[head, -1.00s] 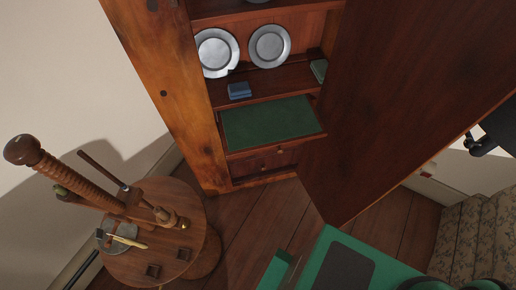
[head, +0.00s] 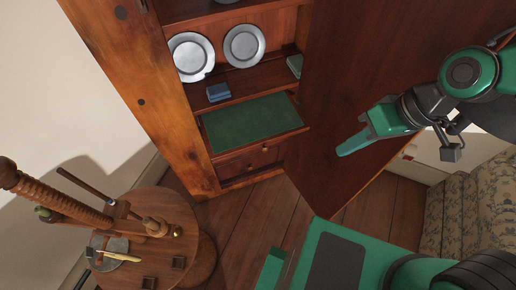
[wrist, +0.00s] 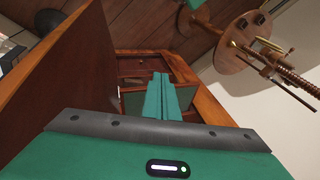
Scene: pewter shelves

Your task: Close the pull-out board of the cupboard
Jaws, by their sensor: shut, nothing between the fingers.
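The wooden cupboard (head: 196,150) stands ahead with its interior open to view. Its pull-out board (head: 250,122), topped in green, sticks out below the shelf with the plates. In the wrist view the board (wrist: 132,103) shows partly, behind my fingers. My gripper (head: 340,152) is shut and empty. In the head view it is to the right of the board, in front of the large open door (head: 335,110), and apart from the board. In the wrist view my gripper's fingers (wrist: 161,78) are together and overlap the board; I cannot tell the gap in depth there.
Two pewter plates (head: 244,45), a blue box (head: 218,92) and a green book (head: 295,65) stand on the shelf above. A drawer (head: 249,160) is below the board. A round wooden stand (head: 160,220) is at lower left. A patterned sofa (head: 470,195) is at right.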

